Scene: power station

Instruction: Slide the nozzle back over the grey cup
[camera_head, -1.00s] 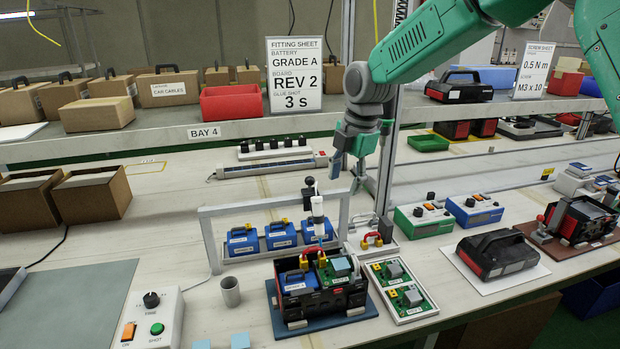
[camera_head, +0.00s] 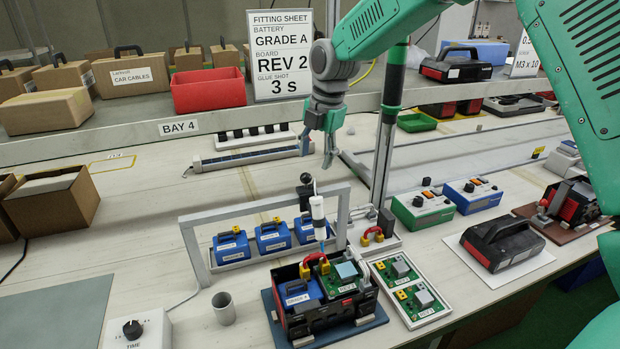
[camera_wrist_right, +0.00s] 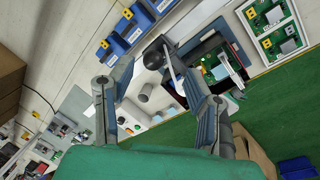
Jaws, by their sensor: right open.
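The glue nozzle (camera_head: 318,220) is a white upright cylinder with a black top, hanging at the white gantry rail above the open battery case (camera_head: 325,310). The grey cup (camera_head: 224,309) stands upright on the bench, left of the case and apart from the nozzle. My right gripper (camera_head: 329,150) is open and empty, above and behind the gantry in the head view. In the right wrist view, the black nozzle top (camera_wrist_right: 154,57) shows between the spread fingers (camera_wrist_right: 148,66), and the cup (camera_wrist_right: 146,92) shows beyond them. My left gripper is not in view.
The white gantry (camera_head: 190,240) spans several blue batteries (camera_head: 272,236). A tray of green boards (camera_head: 405,287) lies right of the case. A dark upright post (camera_head: 385,140) stands right of my gripper. A timer box (camera_head: 140,329) is at front left. Bench left of the gantry is mostly clear.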

